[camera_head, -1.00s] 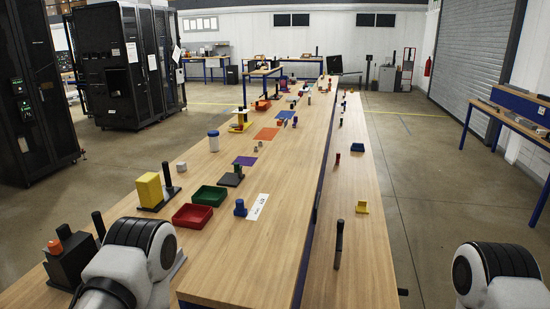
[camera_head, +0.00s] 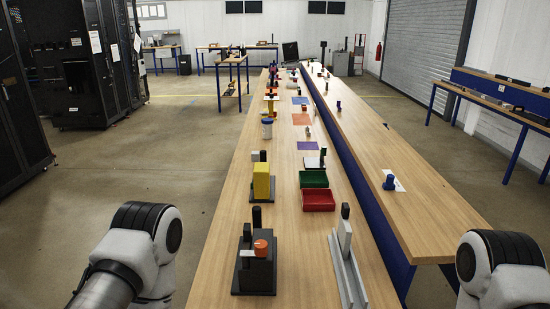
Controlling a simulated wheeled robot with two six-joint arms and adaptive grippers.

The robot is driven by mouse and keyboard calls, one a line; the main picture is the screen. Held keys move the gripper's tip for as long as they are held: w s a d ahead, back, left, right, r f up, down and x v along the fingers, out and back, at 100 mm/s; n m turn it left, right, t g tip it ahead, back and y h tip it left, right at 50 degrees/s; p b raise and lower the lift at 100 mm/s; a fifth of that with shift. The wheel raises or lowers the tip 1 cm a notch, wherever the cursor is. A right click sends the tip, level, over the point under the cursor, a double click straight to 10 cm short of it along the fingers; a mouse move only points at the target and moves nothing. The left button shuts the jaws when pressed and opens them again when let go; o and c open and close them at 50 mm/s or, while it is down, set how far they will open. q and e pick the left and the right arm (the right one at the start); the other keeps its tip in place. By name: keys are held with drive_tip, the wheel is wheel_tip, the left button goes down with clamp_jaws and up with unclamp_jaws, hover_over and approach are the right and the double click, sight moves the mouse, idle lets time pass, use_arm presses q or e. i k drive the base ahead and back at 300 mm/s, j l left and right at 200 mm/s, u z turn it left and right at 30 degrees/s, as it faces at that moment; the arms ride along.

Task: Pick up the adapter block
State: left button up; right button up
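No label marks which piece is the adapter block, so I cannot tell it for sure. A yellow block (camera_head: 261,182) stands upright on a dark base on the left bench. Nearer stands a black block (camera_head: 258,275) with an orange cap (camera_head: 261,248). To its right a grey rail-like fixture (camera_head: 348,275) bears an upright pale block (camera_head: 344,236) with a dark piece beside it. A small blue part (camera_head: 389,183) sits on a white card on the right bench. Only links of my two arms show at the lower left and right. Both grippers are out of view.
A red tray (camera_head: 318,200) and a green tray (camera_head: 313,178) lie on the left bench. Smaller parts and coloured mats continue behind them. The near right bench (camera_head: 430,220) is mostly clear. Black racks (camera_head: 75,75) stand at the left, with open floor before them.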

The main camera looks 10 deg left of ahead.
sight(256, 157)
drive_tip(key=i+j+z, duration=0.2)
drive_tip(key=j+z, duration=0.15)
drive_tip(key=j, duration=0.5)
drive_tip(key=i+j+z, duration=0.1)
drive_tip(key=j+z, duration=0.25)
drive_tip(key=j, duration=0.5)
drive_tip(key=j+z, duration=0.35)
drive_tip(key=j, duration=0.55)
drive_tip(key=k+j+z, duration=0.2)
drive_tip(key=j+z, duration=0.2)
drive_tip(key=j, duration=0.45)
drive_tip(key=j+z, duration=0.4)
drive_tip(key=j, duration=2.85)
